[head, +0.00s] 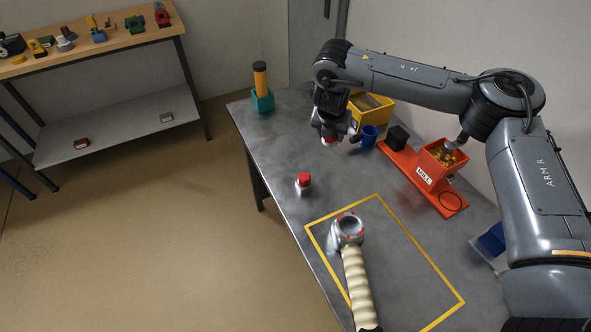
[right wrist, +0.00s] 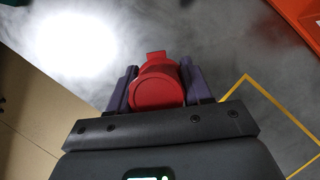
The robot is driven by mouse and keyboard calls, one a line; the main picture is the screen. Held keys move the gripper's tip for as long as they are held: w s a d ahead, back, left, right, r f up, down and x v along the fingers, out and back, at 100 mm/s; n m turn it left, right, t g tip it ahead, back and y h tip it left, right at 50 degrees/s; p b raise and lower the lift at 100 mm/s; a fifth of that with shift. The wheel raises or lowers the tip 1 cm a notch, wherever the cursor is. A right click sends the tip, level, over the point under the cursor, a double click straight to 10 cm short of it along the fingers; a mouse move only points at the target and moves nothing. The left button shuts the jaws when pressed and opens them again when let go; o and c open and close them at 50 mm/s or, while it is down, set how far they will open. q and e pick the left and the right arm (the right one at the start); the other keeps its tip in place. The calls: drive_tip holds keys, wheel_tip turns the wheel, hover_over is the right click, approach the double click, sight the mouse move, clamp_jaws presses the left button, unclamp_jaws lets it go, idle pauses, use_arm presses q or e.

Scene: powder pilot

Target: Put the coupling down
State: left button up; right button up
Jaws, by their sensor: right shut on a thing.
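My right gripper (head: 329,136) is above the dark table, behind the small red-capped container (head: 304,183). It is shut on a red round part (right wrist: 160,84) with a small tab, seen between the fingers in the right wrist view. In the head view only a little red shows under the gripper, so its full shape is hidden. A cream ribbed hose (head: 357,278) with a grey ring-shaped coupling (head: 349,228) with red bits lies at the yellow outline (head: 408,230). The right gripper is apart from this coupling. My left gripper is not in view.
An orange-red mill (head: 438,178), a blue cup (head: 367,137) and a yellow bin (head: 371,108) stand along the wall side. A teal holder (head: 262,101) stands at the far left corner. The table between holder and red-capped container is clear.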

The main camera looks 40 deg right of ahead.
drive_tip(key=shift+w+f+b, duration=0.1)
drive_tip(key=shift+f+b, duration=0.5)
drive_tip(key=shift+f, duration=0.15)
drive_tip(key=shift+w+f+b, duration=0.25)
drive_tip(key=shift+b, duration=0.05)
drive_tip(key=w+a+f+b, duration=0.1)
drive_tip(key=w+f, duration=0.1)
drive_tip(key=w+a+f+b, duration=0.1)
drive_tip(key=w+a+f, duration=0.1)
drive_tip(key=w, duration=0.1)
drive_tip(key=w+a+f+b, duration=0.1)
drive_tip(key=w+a, duration=0.1)
drive_tip(key=w, duration=0.1)
drive_tip(key=shift+w+a+f+b, duration=0.1)
drive_tip(key=shift+w+f+b, duration=0.2)
drive_tip(key=shift+f, duration=0.1)
drive_tip(key=shift+w+a+f, duration=0.3)
drive_tip(key=shift+w, duration=0.2)
drive_tip(key=shift+f+b, duration=1)
drive_tip(key=shift+f, duration=1.05)
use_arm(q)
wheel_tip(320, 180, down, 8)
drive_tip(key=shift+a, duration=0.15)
use_arm(e)
drive_tip(key=o, duration=1.1)
